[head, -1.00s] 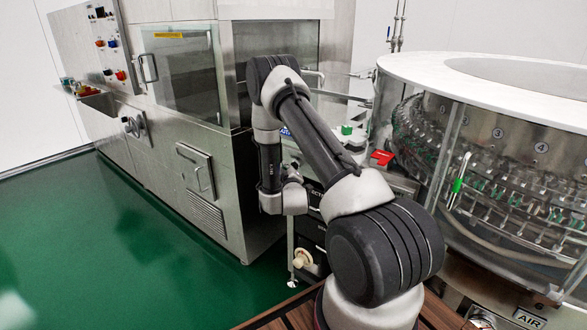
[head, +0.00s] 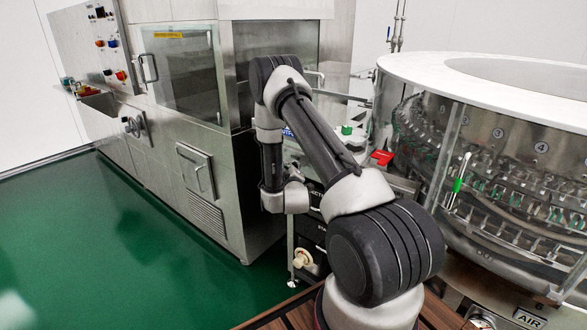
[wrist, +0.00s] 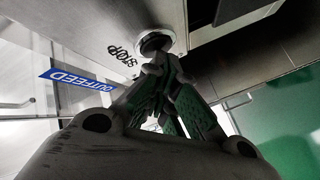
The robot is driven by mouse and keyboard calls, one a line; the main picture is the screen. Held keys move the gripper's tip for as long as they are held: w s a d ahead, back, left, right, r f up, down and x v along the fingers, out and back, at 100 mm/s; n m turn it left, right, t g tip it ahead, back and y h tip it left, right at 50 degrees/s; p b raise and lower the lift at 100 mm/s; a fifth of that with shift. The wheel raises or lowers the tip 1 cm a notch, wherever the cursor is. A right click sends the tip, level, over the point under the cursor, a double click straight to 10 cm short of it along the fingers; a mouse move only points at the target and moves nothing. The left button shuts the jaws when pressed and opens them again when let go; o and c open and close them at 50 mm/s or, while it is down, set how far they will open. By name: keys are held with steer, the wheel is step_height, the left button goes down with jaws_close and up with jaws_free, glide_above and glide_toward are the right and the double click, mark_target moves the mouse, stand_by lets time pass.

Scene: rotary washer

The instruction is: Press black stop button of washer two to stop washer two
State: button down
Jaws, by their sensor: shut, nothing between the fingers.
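In the wrist view, the stop button (wrist: 154,42) shows as a dark round centre in a pale metal ring on a light panel, beside the printed word STOP. My gripper (wrist: 160,64) is shut and empty, its green-padded fingers together. The fingertips are at the lower edge of the button ring and overlap it in the picture; I cannot tell whether they touch it. In the head view, my arm hides the gripper and the button.
A blue OUTFEED label (wrist: 75,78) is on the panel left of the STOP text. In the head view, a steel cabinet (head: 205,195) stands left of my arm and the round machine with the white top (head: 420,66) stands right. Green floor (head: 110,240) is open at lower left.

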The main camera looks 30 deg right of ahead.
steer(key=shift+a, duration=0.1)
steer(key=shift+s+a, duration=0.3)
steer(key=shift+a, duration=0.35)
steer(key=shift+s+a, duration=0.3)
steer(key=shift+a, duration=0.5)
steer(key=shift+s+a, duration=0.25)
steer(key=shift+a, duration=0.5)
steer(key=shift+s+a, duration=0.3)
steer(key=shift+a, duration=0.5)
